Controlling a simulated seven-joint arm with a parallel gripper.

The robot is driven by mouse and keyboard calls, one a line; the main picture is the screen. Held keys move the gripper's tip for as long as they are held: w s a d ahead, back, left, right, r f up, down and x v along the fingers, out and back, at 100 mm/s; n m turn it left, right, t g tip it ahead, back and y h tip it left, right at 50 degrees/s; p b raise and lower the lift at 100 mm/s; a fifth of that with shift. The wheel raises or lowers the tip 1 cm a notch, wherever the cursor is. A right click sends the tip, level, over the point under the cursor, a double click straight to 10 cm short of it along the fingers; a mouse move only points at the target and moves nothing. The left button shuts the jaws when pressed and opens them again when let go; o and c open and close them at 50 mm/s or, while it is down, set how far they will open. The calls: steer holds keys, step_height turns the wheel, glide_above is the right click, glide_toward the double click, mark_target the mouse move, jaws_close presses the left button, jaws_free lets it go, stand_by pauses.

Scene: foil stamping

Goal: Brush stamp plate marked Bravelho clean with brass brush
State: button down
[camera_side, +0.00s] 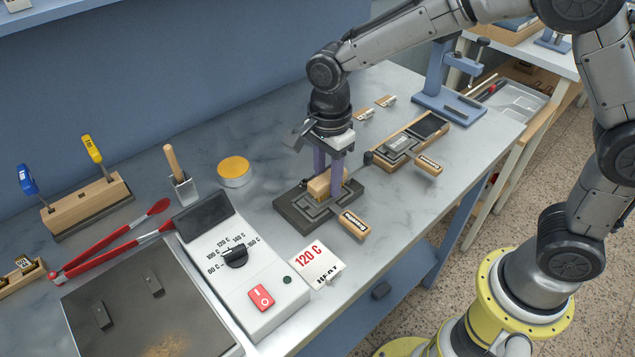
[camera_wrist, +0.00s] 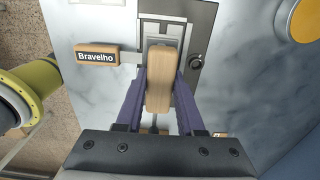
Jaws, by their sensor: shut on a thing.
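The stamp plate (camera_wrist: 163,28) lies in a dark metal holder (camera_side: 292,215) on the bench. Its wooden tag (camera_wrist: 97,56) reads Bravelho in the wrist view and also shows in the side view (camera_side: 354,224). My gripper (camera_side: 328,187) is shut on the wooden block of the brush (camera_wrist: 159,82), with one purple finger on each side. In the side view the brush (camera_side: 317,186) is right over the holder, low on the plate. Its bristles are hidden, so I cannot tell whether they touch the plate.
A second holder (camera_side: 380,160) with a wooden-tagged plate stands to the right. A heater box (camera_side: 262,309) with a dial and red switch is at front left, near a 120 C card (camera_side: 318,264). A round yellow-topped tin (camera_side: 234,171) stands left of the holder.

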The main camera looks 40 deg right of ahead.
steer(key=d, duration=0.2)
steer(key=shift+d, duration=0.3)
steer(key=shift+a, duration=3.9)
steer(key=shift+s+d, duration=0.1)
steer(key=shift+d, duration=3.85)
steer(key=shift+a+r, duration=0.1)
steer(key=shift+r, duration=4)
